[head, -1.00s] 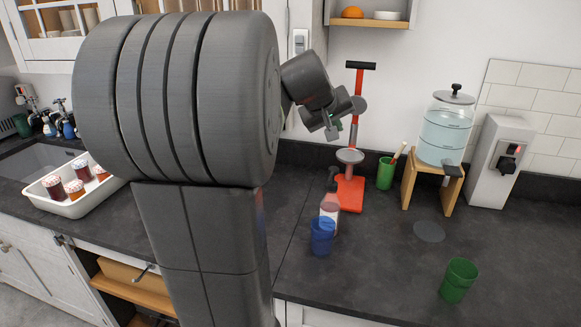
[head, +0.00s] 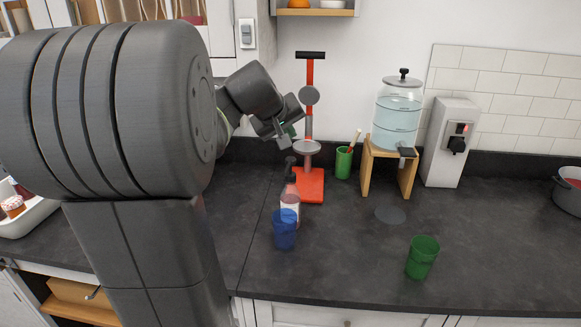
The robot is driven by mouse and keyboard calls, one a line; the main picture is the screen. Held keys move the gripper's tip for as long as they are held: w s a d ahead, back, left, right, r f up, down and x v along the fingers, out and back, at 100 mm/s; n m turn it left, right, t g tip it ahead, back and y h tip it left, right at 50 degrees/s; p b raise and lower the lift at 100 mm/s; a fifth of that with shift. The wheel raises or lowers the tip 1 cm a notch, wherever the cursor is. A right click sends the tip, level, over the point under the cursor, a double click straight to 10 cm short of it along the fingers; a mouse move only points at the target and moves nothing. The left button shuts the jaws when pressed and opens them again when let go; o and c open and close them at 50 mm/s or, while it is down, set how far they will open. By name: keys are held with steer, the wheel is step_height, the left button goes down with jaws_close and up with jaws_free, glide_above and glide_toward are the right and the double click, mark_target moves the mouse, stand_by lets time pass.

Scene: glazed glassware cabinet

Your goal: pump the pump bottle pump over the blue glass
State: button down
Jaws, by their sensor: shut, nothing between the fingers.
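The blue glass (head: 285,232) stands upright on the dark counter. The pump bottle (head: 291,199), pinkish with a dark pump head (head: 290,168), stands right behind it, its lower part partly hidden by the glass. I cannot tell whether the two touch. My gripper (head: 287,143) is above and slightly behind the pump head in the picture, pointing down, shut and empty. It appears apart from the pump, but the depth between them is hard to judge. My arm fills the left of the view.
A red stand with a black handle (head: 310,120) rises close behind the bottle. A green cup with a brush (head: 344,162), a water dispenser on a wooden stand (head: 397,120) and a white dispenser (head: 451,142) stand further right. A green glass (head: 422,257) stands front right; counter between is clear.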

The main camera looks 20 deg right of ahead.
mark_target(292, 158)
steer(key=shift+f+b, duration=1.35)
steer(key=shift+f, duration=0.7)
steer(key=shift+f, duration=0.1)
steer(key=shift+f+b, duration=0.3)
steer(key=shift+b, duration=0.1)
steer(key=shift+f+b, duration=0.95)
steer(key=shift+f, duration=0.1)
stand_by(1.1)
steer(key=shift+r, duration=0.15)
steer(key=shift+r+p, duration=1.2)
steer(key=shift+r, duration=0.15)
step_height(292, 158, up, 5)
steer(key=p, duration=0.4)
